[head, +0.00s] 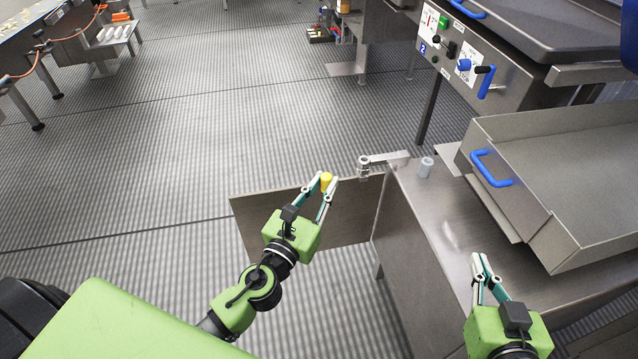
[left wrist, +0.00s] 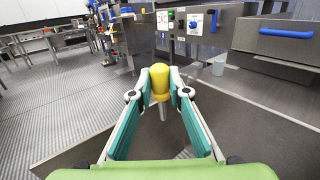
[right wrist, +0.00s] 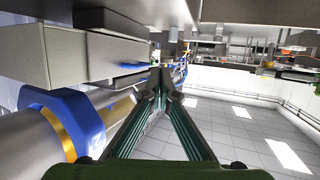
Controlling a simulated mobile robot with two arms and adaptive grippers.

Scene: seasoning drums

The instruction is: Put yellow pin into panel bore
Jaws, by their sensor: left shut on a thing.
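My left gripper (head: 327,182) is shut on the yellow pin (head: 327,178) and holds it in the air near the low steel panel (head: 270,214). In the left wrist view the yellow pin (left wrist: 160,77) stands upright between the fingertips, its thin grey shank pointing down. A metal bracket (head: 388,160) with a ring-like end sits at the table corner, just right of the pin. I cannot make out the panel bore clearly. My right gripper (head: 481,264) is shut and empty above the steel table; its fingertips meet in the right wrist view (right wrist: 160,72).
A small grey cup (head: 426,167) stands on the steel table (head: 425,215). A steel tray (head: 560,165) with a blue handle (head: 491,169) is at the right, below a control panel with levers (head: 462,55).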

